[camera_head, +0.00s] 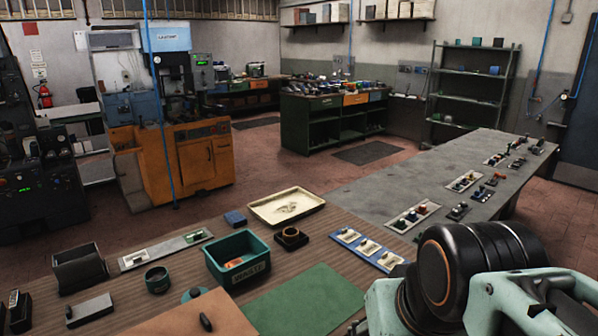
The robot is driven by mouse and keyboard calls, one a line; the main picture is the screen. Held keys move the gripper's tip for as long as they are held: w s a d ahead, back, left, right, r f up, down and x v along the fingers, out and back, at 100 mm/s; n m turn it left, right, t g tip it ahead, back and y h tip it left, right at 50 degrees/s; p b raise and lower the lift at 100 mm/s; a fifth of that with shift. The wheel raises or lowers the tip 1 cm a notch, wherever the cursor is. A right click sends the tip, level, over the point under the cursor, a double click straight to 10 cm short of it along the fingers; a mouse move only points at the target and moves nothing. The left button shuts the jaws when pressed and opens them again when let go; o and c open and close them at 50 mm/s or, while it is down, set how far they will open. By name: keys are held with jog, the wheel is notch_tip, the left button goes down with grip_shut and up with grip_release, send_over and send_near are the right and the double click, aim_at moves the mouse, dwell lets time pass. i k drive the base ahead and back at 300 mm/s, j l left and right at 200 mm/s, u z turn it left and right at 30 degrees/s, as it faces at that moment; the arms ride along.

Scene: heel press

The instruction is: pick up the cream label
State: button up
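I cannot single out the cream label with certainty. Small pale cards lie in a row on a blue strip (347,252) on the near bench, right of the middle. A cream tray (262,206) behind them holds small pale pieces that are too small to make out. A green bin (229,274) holds an orange-and-pale piece and has a dark label with light lettering on its front. My arm's black joint and mint links fill the lower right corner. The fingers of my gripper do not show, and my arm hides part of the bench there.
A dark square holder (291,237) and a blue block (235,218) stand near the bin. A green mat (304,304) lies clear in front. A brown board (185,318) is at its left. A grey table (375,188) with several small parts extends to the back right.

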aim_at(368, 248)
jog(key=u, duration=2.4)
jog(key=z, duration=2.05)
jog(key=i+l+z, duration=0.15)
jog(key=z, duration=0.2)
jog(key=i+l+z, duration=0.2)
jog(key=z, duration=0.2)
jog(key=i+l+u, duration=0.25)
jog(key=i+l, duration=0.6)
jog(key=l, duration=0.15)
